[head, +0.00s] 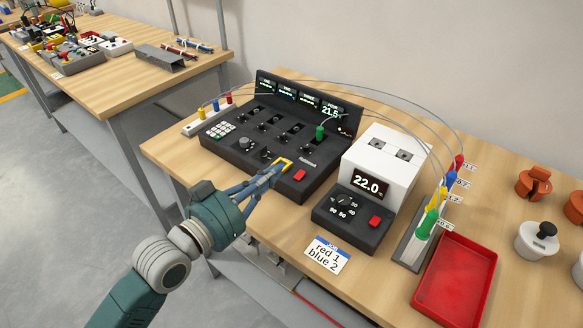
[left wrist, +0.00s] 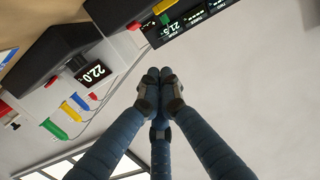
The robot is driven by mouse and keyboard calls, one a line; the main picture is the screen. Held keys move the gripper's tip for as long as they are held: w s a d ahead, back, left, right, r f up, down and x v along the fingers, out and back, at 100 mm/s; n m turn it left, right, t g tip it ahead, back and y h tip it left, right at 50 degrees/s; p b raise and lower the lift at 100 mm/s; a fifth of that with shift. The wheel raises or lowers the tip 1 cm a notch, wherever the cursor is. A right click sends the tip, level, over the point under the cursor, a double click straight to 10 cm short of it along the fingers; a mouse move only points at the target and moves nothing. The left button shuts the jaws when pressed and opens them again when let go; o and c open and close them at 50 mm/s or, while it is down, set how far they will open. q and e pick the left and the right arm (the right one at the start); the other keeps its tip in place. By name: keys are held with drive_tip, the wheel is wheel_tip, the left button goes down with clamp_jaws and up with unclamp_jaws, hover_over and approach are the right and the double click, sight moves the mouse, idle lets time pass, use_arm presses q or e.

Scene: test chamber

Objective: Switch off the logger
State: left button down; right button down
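The logger (head: 247,143) is a wide black console with a keypad, knobs and a raised row of lit displays, one reading 21.5. Its red switch (head: 299,175) sits at the front right corner. My right gripper is not in view.
Right of the logger stands a white block heater (head: 385,155) reading 22.0, with its own red switch (head: 375,221). Thin cables arch behind to coloured probes (head: 427,222). A note card (head: 327,254), red tray (head: 455,280) and orange parts (head: 533,183) lie nearby.

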use_arm(q)
drive_tip(key=p, duration=0.1)
hover_over(292, 181)
drive_tip(key=shift+s+a, duration=0.35)
drive_tip(key=f, duration=0.3)
drive_tip(key=shift+w+d+f, duration=0.2)
drive_tip(key=shift+w+d, duration=0.05)
drive_tip(key=shift+w, duration=0.15)
drive_tip(key=shift+f, duration=0.45)
